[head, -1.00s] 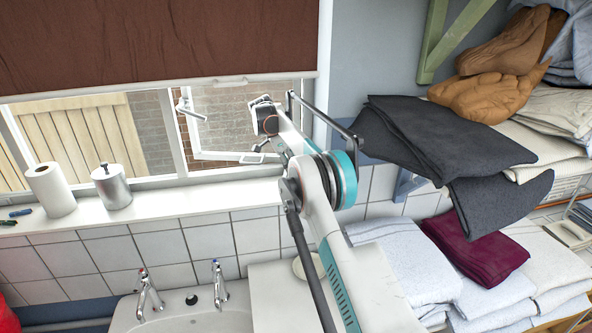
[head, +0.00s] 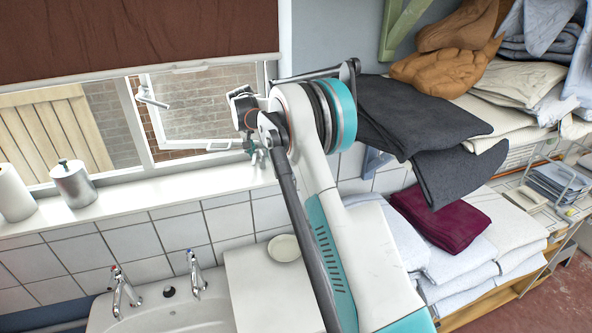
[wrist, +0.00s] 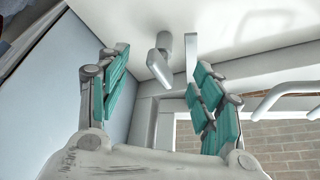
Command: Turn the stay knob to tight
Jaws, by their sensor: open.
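The stay knob (wrist: 160,66), a small grey-white piece with a flat paddle-like end, shows in the wrist view on a white surface by the window frame. A pale flat bar (wrist: 191,57), likely part of the stay, stands just right of it. My gripper (wrist: 158,72) is open, with one teal finger on each side of the knob in the picture; I cannot tell whether either touches it. In the head view my gripper (head: 254,151) is at the right end of the windowsill, partly behind my arm, and the knob cannot be made out.
The open window (head: 185,108) has a white frame, with brick outside. A metal canister (head: 73,184) and a paper roll (head: 14,193) stand on the sill (head: 150,208). Below are taps (head: 195,272) and a sink. Dark folded cloth (head: 415,125) lies close right of my arm.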

